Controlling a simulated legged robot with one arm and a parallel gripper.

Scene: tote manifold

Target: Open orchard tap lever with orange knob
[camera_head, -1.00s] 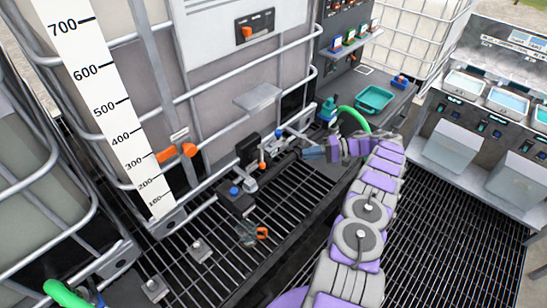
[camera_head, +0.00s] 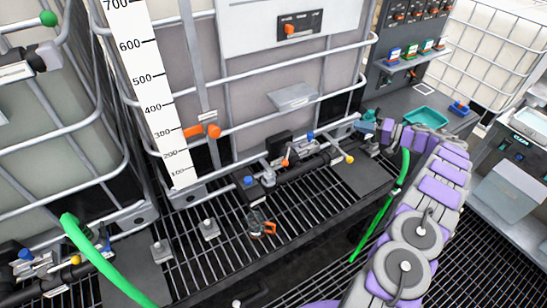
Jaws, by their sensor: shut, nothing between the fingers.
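A small orange knob (camera_head: 285,162) sits on a short lever at the outlet valve below the middle tank, at the left part of the dark pipe. A yellow knob (camera_head: 350,159) is on another lever at the right end of that pipe, with a blue cap (camera_head: 310,135) between them. My gripper (camera_head: 372,147) is small and dark, to the right of the yellow knob and well apart from the orange knob. It is shut and empty. My purple and grey arm reaches it from the lower right. The fingertips are hard to make out.
A clear cup with an orange handle (camera_head: 262,228) stands on the grating below the valve. A green hose (camera_head: 385,215) hangs beside my arm; another green hose (camera_head: 95,255) is at lower left. A teal tray (camera_head: 425,117) lies at right.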

